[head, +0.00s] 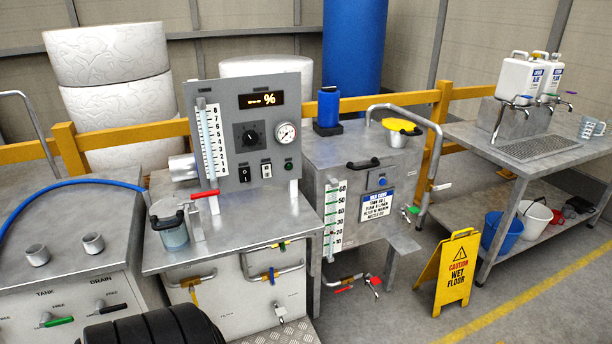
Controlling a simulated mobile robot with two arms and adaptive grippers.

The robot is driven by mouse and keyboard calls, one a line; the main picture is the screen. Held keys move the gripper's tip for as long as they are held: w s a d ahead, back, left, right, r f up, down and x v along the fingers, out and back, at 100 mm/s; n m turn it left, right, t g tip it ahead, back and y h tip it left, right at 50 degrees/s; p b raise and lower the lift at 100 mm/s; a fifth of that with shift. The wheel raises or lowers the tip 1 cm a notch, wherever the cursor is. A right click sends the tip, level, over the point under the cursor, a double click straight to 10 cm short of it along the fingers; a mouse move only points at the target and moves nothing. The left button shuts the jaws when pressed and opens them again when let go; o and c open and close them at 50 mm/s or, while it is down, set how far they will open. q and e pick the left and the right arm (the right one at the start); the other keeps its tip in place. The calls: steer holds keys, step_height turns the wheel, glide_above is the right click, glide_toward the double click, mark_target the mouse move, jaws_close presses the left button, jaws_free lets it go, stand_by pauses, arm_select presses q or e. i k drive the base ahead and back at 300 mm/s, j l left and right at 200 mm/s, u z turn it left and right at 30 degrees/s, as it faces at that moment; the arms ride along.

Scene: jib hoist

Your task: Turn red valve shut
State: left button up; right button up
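A red lever handle (205,194) sits on a small metal tap on the middle bench, pointing sideways to the left and right. Just below its left end is a clear jar (172,232) with a dark clamp-like handle and bluish liquid. A second red lever (343,289) lies roughly level on the low pipe under the grey tank (372,180). A small red-handled tap (375,283) hangs beside it on the right. I cannot tell from this view which red handle is the valve meant, or whether any is open or shut. Neither of my grippers is in view.
A blue hose (70,188) crosses the left bench. A yellow wet-floor sign (457,270) stands on the floor right of the tank. Floor around the yellow line (500,318) is clear.

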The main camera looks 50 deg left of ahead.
mark_target(342, 290)
steer(key=i+u, duration=0.15)
steer(key=u, duration=0.3)
steer(key=i+u, duration=0.15)
steer(key=u, duration=0.25)
steer(key=i+l+u, duration=0.1)
steer(key=u, duration=0.35)
steer(key=i+l+u, duration=0.15)
steer(key=u, duration=0.3)
